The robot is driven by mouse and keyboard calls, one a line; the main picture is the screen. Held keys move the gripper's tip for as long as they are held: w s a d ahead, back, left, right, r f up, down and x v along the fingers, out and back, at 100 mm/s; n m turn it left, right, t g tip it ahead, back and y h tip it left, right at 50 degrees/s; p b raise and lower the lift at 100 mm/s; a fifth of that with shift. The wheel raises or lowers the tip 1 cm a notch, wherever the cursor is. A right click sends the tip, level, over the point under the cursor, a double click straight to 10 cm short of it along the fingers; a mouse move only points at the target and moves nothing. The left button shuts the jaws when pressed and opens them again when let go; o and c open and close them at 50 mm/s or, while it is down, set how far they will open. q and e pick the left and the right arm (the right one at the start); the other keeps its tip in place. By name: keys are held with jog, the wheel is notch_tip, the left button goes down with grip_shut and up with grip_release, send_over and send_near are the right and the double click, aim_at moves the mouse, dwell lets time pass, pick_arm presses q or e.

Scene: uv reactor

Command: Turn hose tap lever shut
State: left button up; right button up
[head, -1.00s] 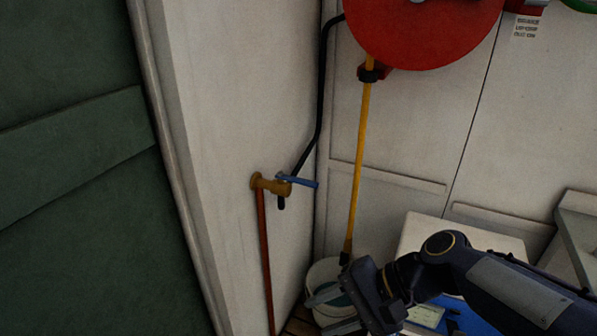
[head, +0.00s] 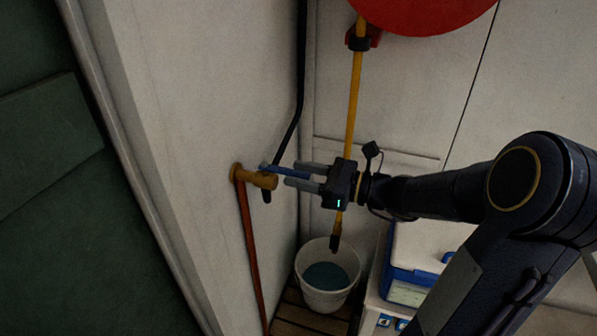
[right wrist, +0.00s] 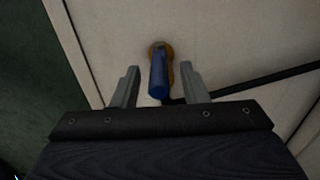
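The brass hose tap (head: 258,179) sticks out from the white wall, with a copper pipe below it and a black hose rising from it. Its blue lever (head: 287,171) points right, away from the wall, toward my right gripper (head: 295,174). In the right wrist view the lever (right wrist: 158,75) lies between the two fingers of the gripper (right wrist: 158,84), with a gap on each side. The fingers are open, and no contact with the lever shows. The brass tap body (right wrist: 170,58) is partly hidden behind the lever. My left gripper is not in view.
A white bucket (head: 302,270) with dark contents stands on wooden slats (head: 300,317) below. A yellow hose (head: 354,105) hangs from the red reel (head: 425,14) behind my gripper. A blue and white box (head: 408,272) stands at right, under my arm.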

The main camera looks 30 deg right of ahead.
jog(key=shift+w+a, duration=0.3)
jog(key=shift+a, duration=0.05)
grip_shut()
dwell(0.3)
